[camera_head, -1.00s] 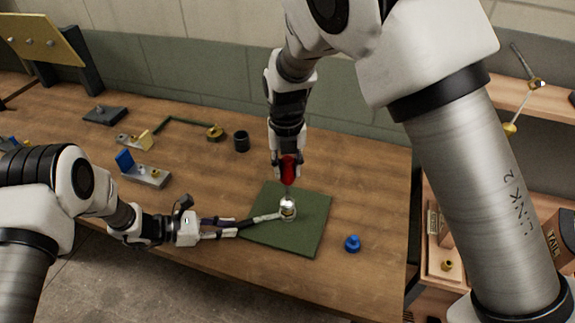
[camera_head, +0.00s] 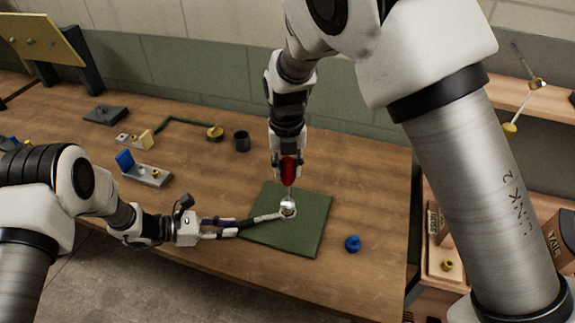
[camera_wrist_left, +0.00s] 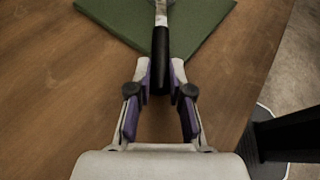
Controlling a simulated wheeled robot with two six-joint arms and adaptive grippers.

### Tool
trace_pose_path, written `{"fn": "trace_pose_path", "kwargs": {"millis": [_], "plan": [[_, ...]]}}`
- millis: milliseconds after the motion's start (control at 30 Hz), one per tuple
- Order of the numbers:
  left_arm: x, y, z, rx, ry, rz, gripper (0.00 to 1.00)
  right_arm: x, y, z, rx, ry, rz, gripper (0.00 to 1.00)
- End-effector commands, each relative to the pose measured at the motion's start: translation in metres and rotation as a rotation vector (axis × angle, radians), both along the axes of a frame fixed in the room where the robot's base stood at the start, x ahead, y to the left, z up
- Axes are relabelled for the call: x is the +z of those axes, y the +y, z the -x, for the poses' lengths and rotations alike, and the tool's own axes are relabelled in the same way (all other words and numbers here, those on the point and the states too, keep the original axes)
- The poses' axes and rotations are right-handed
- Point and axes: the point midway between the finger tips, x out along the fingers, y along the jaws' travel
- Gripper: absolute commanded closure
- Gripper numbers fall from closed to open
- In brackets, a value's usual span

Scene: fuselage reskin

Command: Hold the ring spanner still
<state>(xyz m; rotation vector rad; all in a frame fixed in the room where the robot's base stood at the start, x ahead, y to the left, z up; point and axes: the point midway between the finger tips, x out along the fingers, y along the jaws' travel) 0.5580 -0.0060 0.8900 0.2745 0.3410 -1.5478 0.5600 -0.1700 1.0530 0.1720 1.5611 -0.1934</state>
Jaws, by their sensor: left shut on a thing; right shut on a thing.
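The ring spanner (camera_head: 262,218) lies over the green mat (camera_head: 312,235), its ring end at a shiny round metal piece (camera_head: 288,208). My left gripper (camera_head: 238,228) is shut on the spanner's dark handle, and this also shows in the left wrist view, where the fingers (camera_wrist_left: 160,82) close on the black handle (camera_wrist_left: 160,50). My right gripper (camera_head: 289,176) points down above the metal piece and is shut on a red-handled tool (camera_head: 289,168). The tool's lower end meets the metal piece or hides behind it; I cannot tell which.
A blue knob-like part (camera_head: 352,243) stands right of the mat. The table's front edge runs below my left arm.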

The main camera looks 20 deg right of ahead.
Motion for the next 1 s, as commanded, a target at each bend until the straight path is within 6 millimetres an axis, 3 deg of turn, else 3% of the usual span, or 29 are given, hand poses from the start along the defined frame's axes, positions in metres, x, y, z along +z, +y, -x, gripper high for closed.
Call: {"fn": "trace_pose_path", "kwargs": {"millis": [867,933,1000], "plan": [[0.0,0.0,0.0,0.0,0.0,0.0,1.0,-0.016,0.0,0.0,0.0,0.0,0.0,1.0],[0.0,0.0,0.0,0.0,0.0,0.0,1.0,-0.016,0.0,0.0,-0.051,0.0,0.0,1.0],[0.0,0.0,0.0,0.0,0.0,0.0,1.0,-0.016,0.0,0.0,-0.207,0.0,0.0,1.0]]}}
